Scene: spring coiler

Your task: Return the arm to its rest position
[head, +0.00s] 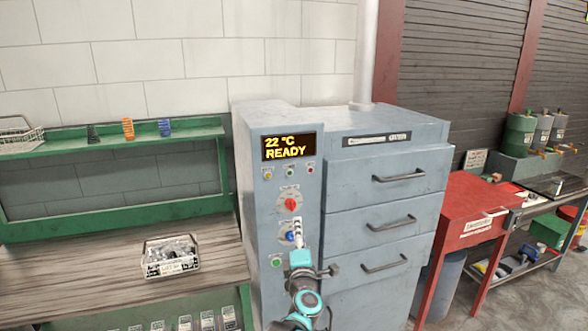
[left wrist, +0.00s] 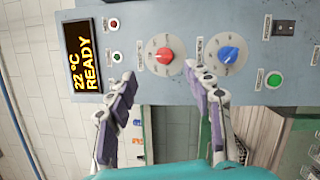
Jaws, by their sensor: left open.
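My left arm (head: 307,298) comes up from the bottom of the head view, in front of the grey machine's control panel (head: 265,222). My left gripper (head: 298,232) is beside the blue knob there. In the left wrist view, the left gripper (left wrist: 162,78) is open, with two purple-padded fingers apart and nothing between them. The red knob (left wrist: 165,56) shows just beyond the fingertips, and the blue knob (left wrist: 229,54) is to the right, beyond one finger. Whether a fingertip touches the panel, I cannot tell. My right gripper is not in view.
The machine's display (head: 289,146) reads 22 °C READY. A wire basket of dark parts (head: 171,257) stands on the wooden bench (head: 95,272) at left. A red cabinet (head: 470,215) stands right of the machine's drawers (head: 385,222).

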